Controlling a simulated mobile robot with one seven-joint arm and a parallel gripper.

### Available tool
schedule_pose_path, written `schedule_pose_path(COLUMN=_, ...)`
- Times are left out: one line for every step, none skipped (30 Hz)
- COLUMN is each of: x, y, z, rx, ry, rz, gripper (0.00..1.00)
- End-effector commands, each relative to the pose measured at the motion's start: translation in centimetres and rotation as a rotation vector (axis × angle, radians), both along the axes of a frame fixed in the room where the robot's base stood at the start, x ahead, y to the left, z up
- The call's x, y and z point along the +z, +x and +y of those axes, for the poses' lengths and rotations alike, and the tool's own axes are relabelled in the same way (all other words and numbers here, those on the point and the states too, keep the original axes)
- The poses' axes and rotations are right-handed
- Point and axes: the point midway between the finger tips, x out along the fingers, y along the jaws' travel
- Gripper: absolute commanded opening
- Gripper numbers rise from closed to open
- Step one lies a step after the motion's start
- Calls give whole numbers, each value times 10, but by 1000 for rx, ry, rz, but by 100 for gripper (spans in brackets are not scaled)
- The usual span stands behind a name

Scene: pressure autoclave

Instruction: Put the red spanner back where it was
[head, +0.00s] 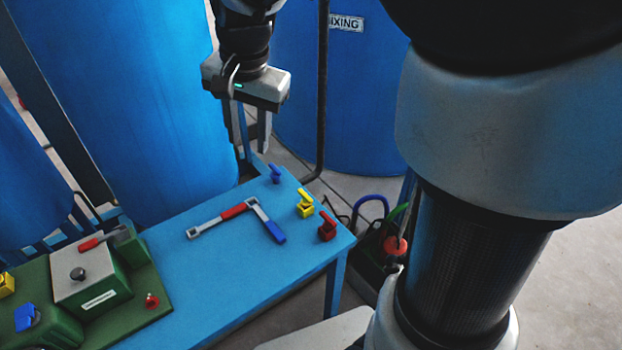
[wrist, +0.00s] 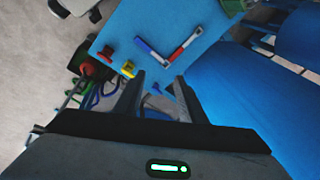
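The red spanner (head: 232,212), grey with a red grip section, lies flat on the blue table (head: 225,275). In the wrist view the red spanner (wrist: 182,47) also shows on the table. One end of it lies at or very near the end of a similar blue spanner (head: 268,224), making a corner; I cannot tell if they touch. My gripper (head: 253,152) hangs above the table's far edge, beyond the spanners and apart from them. In the wrist view my gripper (wrist: 157,84) has its fingers spread with nothing between them.
Small blue (head: 275,173), yellow (head: 305,204) and red (head: 327,226) pieces stand along the table's right side. A green base (head: 150,290) with a grey-topped box (head: 84,275) is at left. Large blue tanks (head: 140,100) stand behind. Hoses (head: 371,203) are beyond the right edge.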

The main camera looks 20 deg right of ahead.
Motion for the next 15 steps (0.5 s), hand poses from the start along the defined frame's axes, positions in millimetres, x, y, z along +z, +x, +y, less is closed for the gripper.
schedule_pose_path(x=15, y=-25, z=-11, rx=65, ry=-6, rz=-42, gripper=37)
schedule_pose_path(x=22, y=-38, z=-17, rx=114, ry=-17, rz=-64, gripper=37)
schedule_pose_path(x=28, y=-57, z=-23, rx=176, ry=-33, rz=-93, gripper=37)
schedule_pose_path(x=32, y=-71, z=-28, rx=223, ry=-50, rz=-115, gripper=37)
schedule_pose_path(x=34, y=-85, z=-31, rx=269, ry=-67, rz=-135, gripper=37)
schedule_pose_path(x=36, y=-102, z=-37, rx=325, ry=-94, rz=-162, gripper=37)
schedule_pose_path(x=37, y=-114, z=-40, rx=367, ry=-115, rz=-180, gripper=37)
schedule_pose_path(x=36, y=-125, z=-43, rx=405, ry=-136, rz=-195, gripper=37)
schedule_pose_path(x=35, y=-138, z=-47, rx=452, ry=-165, rz=-214, gripper=37)
schedule_pose_path(x=34, y=-147, z=-49, rx=484, ry=-187, rz=-226, gripper=37)
schedule_pose_path(x=32, y=-155, z=-51, rx=511, ry=-206, rz=-237, gripper=37)
schedule_pose_path(x=30, y=-164, z=-54, rx=544, ry=-229, rz=-248, gripper=37)
schedule_pose_path(x=28, y=-169, z=-55, rx=565, ry=-245, rz=-255, gripper=37)
schedule_pose_path(x=27, y=-173, z=-56, rx=583, ry=-259, rz=-260, gripper=37)
schedule_pose_path(x=25, y=-178, z=-57, rx=602, ry=-272, rz=-266, gripper=37)
